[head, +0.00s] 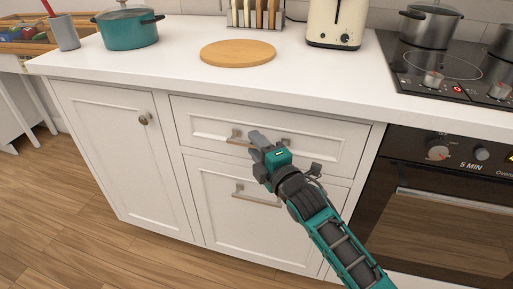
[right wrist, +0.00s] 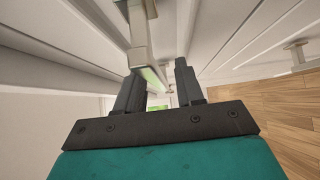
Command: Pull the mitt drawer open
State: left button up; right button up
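A white upper drawer (head: 325,146) with a horizontal metal handle (head: 236,134) is shut, flush with the cabinet front. A lower front (head: 215,205) with its own handle (head: 240,190) is also shut. No mitt shows. My right gripper (head: 258,138) is at the upper handle and hides its middle. In the right wrist view, its two fingers (right wrist: 160,85) are apart, with the metal handle (right wrist: 139,45) just beyond or between their tips, nearer the left finger. I cannot tell whether they touch it. My left gripper is out of view.
A white counter (head: 180,70) overhangs the drawers, with a teal pot (head: 128,30), a round board (head: 238,54) and a toaster (head: 335,22) on it. An oven (head: 440,215) stands right of the drawers. The wooden floor (head: 50,210) shows clear at left.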

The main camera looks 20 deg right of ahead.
jog(key=shift+w, duration=0.2)
grip_shut()
dwell(0.3)
